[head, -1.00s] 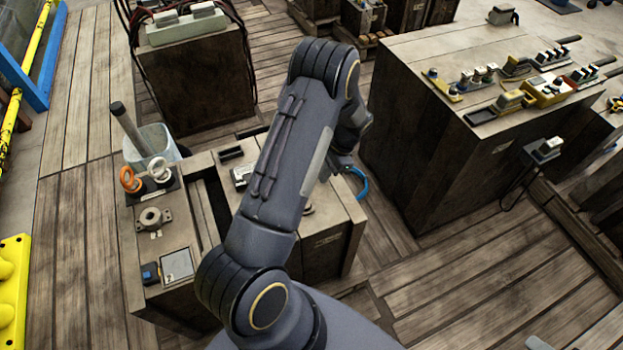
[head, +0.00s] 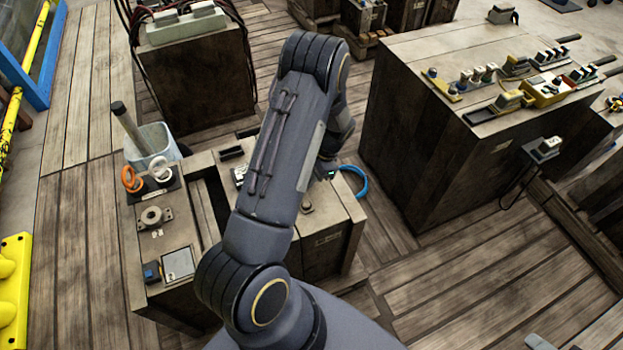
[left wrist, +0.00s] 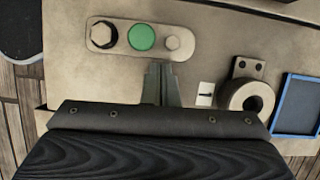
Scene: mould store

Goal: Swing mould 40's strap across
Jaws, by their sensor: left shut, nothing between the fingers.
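In the left wrist view, a pale plate with rounded ends (left wrist: 123,40) lies on a beige top face (left wrist: 70,75). It carries a dark hex bolt at its left, a green disc in the middle and a light bolt at its right. It looks like a strap, but I cannot read a mould number. My left gripper (left wrist: 160,70) is shut and empty, its tips just below the plate's right part; whether they touch it I cannot tell. In the head view my arm hides the gripper and much of the mould block (head: 325,255). My right gripper is not in view.
A round boss (left wrist: 247,97) and a blue-framed dark square (left wrist: 297,105) lie right of the gripper. In the head view, a blue loop (head: 357,181) shows beside my arm. A bin (head: 152,142) and rings stand left; a larger bench (head: 430,60) stands right, across bare planks.

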